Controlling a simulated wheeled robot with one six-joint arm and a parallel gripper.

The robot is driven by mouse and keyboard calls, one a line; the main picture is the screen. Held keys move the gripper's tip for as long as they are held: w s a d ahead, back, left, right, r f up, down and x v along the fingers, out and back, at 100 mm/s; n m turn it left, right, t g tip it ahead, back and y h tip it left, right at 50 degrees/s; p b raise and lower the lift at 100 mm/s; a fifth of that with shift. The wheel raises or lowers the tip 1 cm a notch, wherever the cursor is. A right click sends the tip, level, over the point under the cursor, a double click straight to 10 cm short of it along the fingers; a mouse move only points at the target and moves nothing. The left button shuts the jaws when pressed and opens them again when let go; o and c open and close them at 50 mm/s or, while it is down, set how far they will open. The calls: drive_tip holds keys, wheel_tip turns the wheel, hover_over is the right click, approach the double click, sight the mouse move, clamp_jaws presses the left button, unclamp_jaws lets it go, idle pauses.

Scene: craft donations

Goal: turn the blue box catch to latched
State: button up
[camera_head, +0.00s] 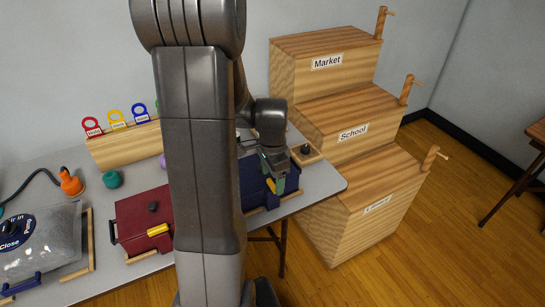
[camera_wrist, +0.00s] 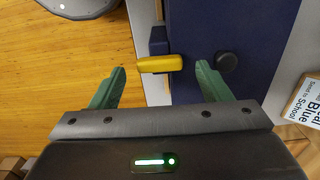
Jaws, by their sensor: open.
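The dark blue box (camera_head: 254,178) stands on the grey table, partly hidden behind my arm in the head view. In the wrist view the blue box (camera_wrist: 235,25) shows from above, with its yellow catch (camera_wrist: 160,64) lying crosswise at its edge, next to a small dark blue block (camera_wrist: 158,40). A round black knob (camera_wrist: 227,61) sits on the box beside the catch. My gripper (camera_head: 279,184) is over the box's front right. In the wrist view my gripper (camera_wrist: 161,70) is open, its green fingers on either side of the catch, with no clear contact.
A red box (camera_head: 130,216) with its own yellow catch (camera_head: 158,230) stands to the left. A clear bag (camera_head: 45,240) lies further left. Stepped wooden boxes (camera_head: 345,75) rise to the right of the table. A printed card (camera_wrist: 304,98) lies beside the blue box.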

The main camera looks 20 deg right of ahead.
sight(273, 183)
wheel_tip(273, 183, up, 12)
idle(0.3)
idle(0.4)
wheel_tip(273, 183, down, 14)
drive_tip(key=shift+r, duration=0.15)
idle(0.4)
drive_tip(key=shift+r, duration=0.1)
